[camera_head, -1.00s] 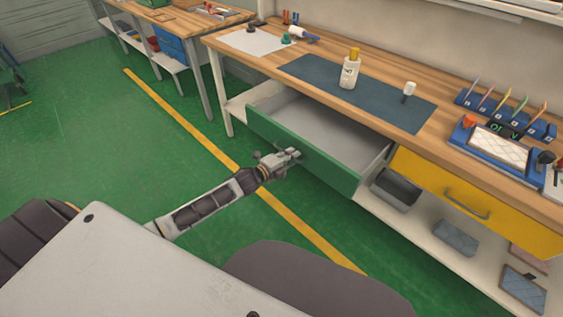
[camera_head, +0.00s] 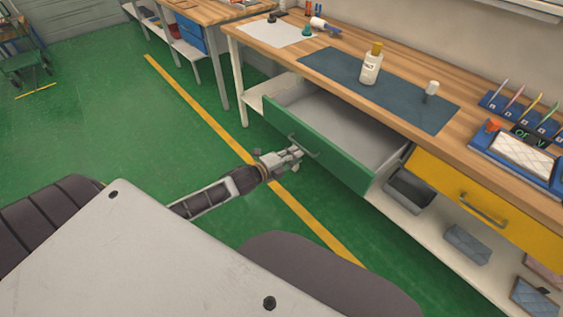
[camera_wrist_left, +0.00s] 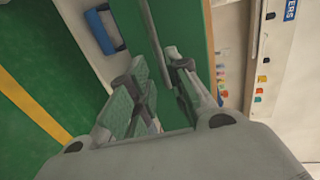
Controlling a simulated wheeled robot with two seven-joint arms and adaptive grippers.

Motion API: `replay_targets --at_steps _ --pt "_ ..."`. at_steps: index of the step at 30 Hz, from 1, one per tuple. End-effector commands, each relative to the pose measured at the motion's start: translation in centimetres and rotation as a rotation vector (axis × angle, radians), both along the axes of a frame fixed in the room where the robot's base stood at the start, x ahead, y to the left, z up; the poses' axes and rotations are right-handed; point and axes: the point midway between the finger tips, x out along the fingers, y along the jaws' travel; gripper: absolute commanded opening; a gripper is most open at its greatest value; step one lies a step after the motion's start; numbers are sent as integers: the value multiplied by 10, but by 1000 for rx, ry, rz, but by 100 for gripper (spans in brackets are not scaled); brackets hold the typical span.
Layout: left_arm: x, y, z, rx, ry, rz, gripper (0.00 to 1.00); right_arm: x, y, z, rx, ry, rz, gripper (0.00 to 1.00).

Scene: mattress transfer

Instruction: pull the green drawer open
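The green drawer (camera_head: 335,158) stands pulled out from under the workbench, and its empty grey inside shows. Its grey bar handle (camera_head: 306,147) is on the front panel. My left gripper (camera_head: 297,152) is at the handle, just in front of the panel. In the left wrist view, the green front (camera_wrist_left: 182,25) and the grey handle bar (camera_wrist_left: 150,28) show ahead of the fingers. The two fingers (camera_wrist_left: 158,68) are spread apart with nothing clamped between them. Whether a finger touches the handle cannot be told. My right gripper is out of view.
A yellow drawer (camera_head: 488,202) is shut to the right. Below it, a shelf (camera_head: 420,225) holds a grey bin (camera_head: 409,192). The wooden benchtop (camera_head: 395,68) carries a bottle (camera_head: 371,64) on a dark mat (camera_head: 330,70). Green floor (camera_head: 110,130) is clear in front, left of my arm.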

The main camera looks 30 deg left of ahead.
Motion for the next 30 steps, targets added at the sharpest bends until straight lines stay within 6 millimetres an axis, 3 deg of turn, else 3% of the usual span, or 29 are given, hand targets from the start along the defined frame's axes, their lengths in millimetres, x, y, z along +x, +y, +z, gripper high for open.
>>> replay_targets --at_steps 21,30 --pt "-44 16 8 0 3 -1 19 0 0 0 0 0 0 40" --pt "-52 18 11 0 1 -1 19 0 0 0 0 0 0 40"
